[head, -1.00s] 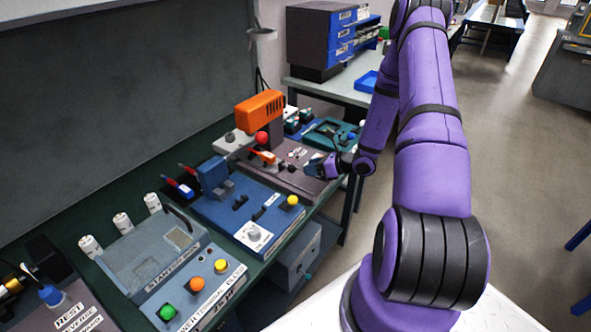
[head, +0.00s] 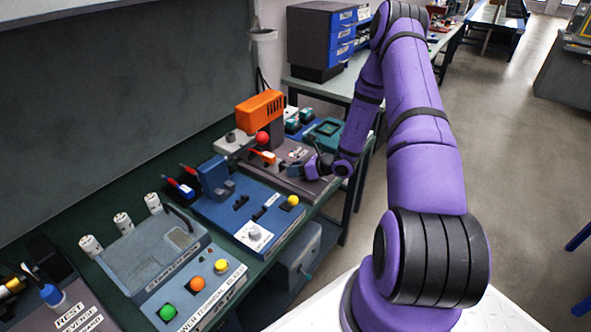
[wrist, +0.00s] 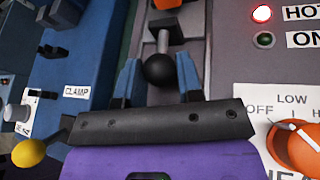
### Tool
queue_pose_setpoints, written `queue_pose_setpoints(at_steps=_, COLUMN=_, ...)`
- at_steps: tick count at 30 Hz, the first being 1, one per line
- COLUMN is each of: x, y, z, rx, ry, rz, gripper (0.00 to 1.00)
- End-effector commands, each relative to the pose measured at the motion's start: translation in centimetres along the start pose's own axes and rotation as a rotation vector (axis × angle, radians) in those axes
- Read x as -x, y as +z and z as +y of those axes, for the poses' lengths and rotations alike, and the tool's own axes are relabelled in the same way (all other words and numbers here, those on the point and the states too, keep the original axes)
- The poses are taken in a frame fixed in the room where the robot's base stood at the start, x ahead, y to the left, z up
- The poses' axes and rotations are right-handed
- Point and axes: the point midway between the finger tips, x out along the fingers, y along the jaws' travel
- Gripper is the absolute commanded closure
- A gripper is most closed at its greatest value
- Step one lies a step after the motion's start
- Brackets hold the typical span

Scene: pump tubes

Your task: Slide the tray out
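A gap seems to show between each finger and the knob. In the head view, my gripper (head: 311,168) is low at the front of the grey-brown base (head: 295,178) of the orange press (head: 260,107). The knob and tray are hard to make out there.
The blue clamp fixture (head: 240,206) stands close to the left of my gripper. The orange dial (wrist: 298,148) and indicator lights are to its right in the wrist view. A teal fixture (head: 327,130) lies beyond the press.

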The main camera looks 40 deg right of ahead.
Motion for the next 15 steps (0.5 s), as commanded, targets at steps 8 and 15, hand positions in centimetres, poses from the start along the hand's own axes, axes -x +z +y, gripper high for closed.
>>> queue_pose_setpoints(at_steps=8, x=2.0, y=-0.9, z=0.3, rx=-0.002, ry=-0.003, rz=0.002, gripper=1.00)
queue_pose_setpoints(at_steps=15, x=8.1, y=-3.7, z=1.6, rx=-0.003, ry=-0.005, rz=0.002, gripper=1.00)
